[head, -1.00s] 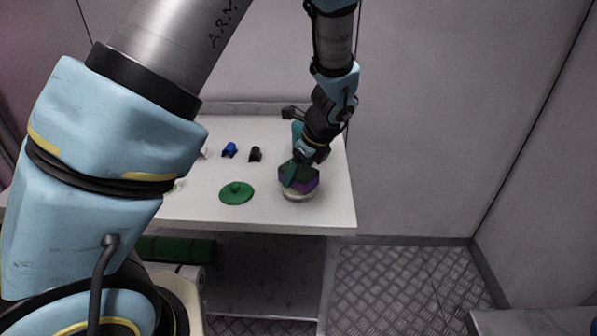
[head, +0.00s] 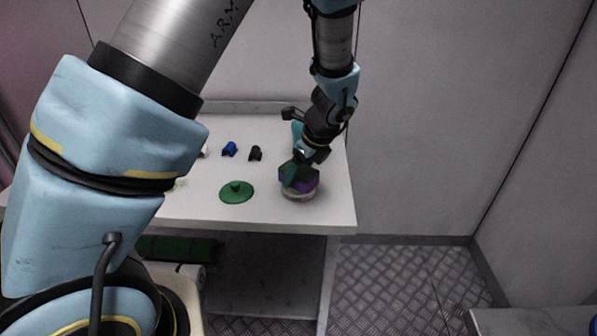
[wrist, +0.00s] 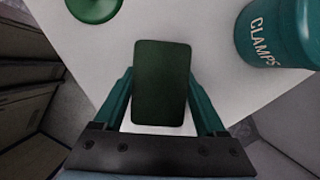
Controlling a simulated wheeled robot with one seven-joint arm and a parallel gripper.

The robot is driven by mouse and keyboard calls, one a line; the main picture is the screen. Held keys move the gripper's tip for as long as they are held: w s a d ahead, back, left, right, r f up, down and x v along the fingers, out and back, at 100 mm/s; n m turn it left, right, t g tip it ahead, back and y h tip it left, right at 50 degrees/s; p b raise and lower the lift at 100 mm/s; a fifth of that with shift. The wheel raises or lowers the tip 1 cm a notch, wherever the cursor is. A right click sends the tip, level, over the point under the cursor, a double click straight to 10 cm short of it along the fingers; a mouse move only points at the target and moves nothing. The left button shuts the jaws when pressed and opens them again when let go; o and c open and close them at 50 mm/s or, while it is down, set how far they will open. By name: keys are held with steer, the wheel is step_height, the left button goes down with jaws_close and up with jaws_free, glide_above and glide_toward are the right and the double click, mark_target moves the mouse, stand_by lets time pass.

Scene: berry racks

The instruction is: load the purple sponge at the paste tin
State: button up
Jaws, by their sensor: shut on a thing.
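The purple sponge (head: 303,186) has a dark green top, which fills the space between my fingers in the wrist view (wrist: 161,84). My gripper (head: 298,176) is shut on the sponge from above. The paste tin (head: 298,196) is a pale round tin on the table, directly under the sponge. The sponge hides the tin's opening, and I cannot tell whether the sponge touches the paste. A green round lid with a knob (head: 237,191) lies on the table to the left of the tin.
The white table (head: 335,205) has its front edge close to the tin. A blue holder (head: 230,149) and a black holder (head: 255,153) stand farther back. A teal container marked CLAMPS (wrist: 268,35) stands near my gripper. A green roll (head: 178,249) lies below the table.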

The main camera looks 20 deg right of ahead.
stand_by(0.6)
step_height(320, 180, up, 7)
steer(key=p, duration=0.6)
stand_by(0.8)
